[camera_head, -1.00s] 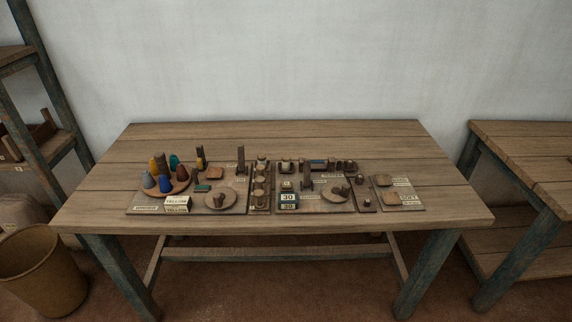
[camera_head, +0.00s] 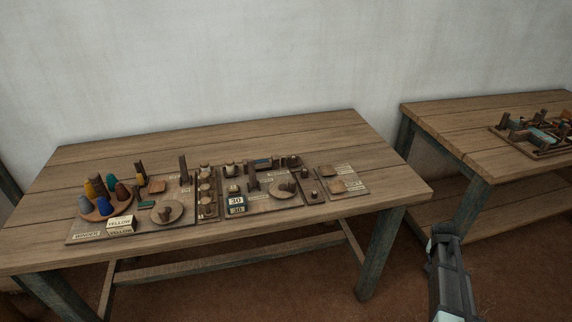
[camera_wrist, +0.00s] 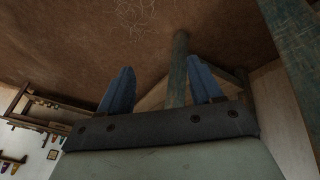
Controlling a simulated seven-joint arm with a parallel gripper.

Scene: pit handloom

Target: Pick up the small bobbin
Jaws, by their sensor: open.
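Several small bobbin-like spools stand in a narrow wooden rack (camera_head: 207,190) and on the board to its right, on the wooden table. One pale-topped spool (camera_head: 233,188) stands just right of the rack. The pieces are too small to tell which is the small bobbin. My gripper (camera_wrist: 160,66) shows in the wrist view with two blue fingers spread apart and nothing between them. It points at brown floor and a table leg, away from the spools. In the head view only part of my arm shows, low at the right, off the table.
Coloured cones stand on a round tray (camera_head: 108,214) at the left. A yellow-label block (camera_head: 120,223) and a "30" block (camera_head: 236,203) stand near the front. A second table (camera_head: 470,140) at the right bears a tray of parts. The back of the main table is clear.

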